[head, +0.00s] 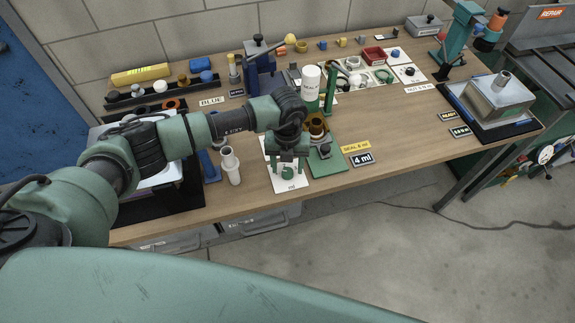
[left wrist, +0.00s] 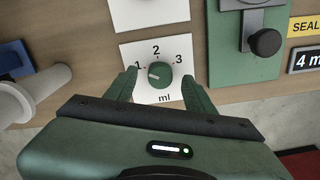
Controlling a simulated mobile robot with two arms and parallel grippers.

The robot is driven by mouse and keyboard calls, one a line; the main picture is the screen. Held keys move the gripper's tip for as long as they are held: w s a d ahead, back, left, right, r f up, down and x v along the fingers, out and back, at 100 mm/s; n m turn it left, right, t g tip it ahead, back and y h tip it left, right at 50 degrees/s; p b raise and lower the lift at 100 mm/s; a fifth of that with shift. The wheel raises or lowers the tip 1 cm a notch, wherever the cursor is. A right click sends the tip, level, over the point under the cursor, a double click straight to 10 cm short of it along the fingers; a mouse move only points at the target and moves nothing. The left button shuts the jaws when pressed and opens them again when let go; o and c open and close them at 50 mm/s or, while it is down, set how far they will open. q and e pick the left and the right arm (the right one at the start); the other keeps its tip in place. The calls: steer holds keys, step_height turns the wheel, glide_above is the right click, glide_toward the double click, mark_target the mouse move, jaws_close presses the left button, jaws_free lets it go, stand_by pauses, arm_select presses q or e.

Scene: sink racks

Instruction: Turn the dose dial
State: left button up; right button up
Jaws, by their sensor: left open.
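The dose dial (left wrist: 158,75) is a round green knob on a white card (left wrist: 178,48) marked 1, 2, 3 and ml. Its white pointer mark lies toward the left, near the 1. My left gripper (left wrist: 160,82) is open, with one finger on each side of the dial; I cannot tell whether they touch it. In the head view my left gripper (head: 288,168) points down over the card (head: 292,186) at the bench's front edge, and the dial (head: 288,176) shows only partly between the fingers. My right gripper is not in view.
A green press-like stand (head: 325,163) is right of the dial, beside a "4 ml" sign (head: 362,159). Small parts and a white bottle (head: 310,86) are behind. The bench (head: 415,130) is clear right of the signs.

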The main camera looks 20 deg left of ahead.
arm_select(q)
steer(key=shift+f, duration=0.75)
jaws_close()
steer(key=shift+f+m+b, duration=0.1)
steer(key=shift+m+b, duration=0.7)
steer(key=shift+b, duration=0.1)
steer(key=m+b, duration=0.6)
steer(key=shift+f, duration=0.1)
steer(key=shift+d+r+m+b, duration=0.1)
steer(key=shift+r+m+b, duration=0.1)
steer(key=shift+m+b, duration=1.85)
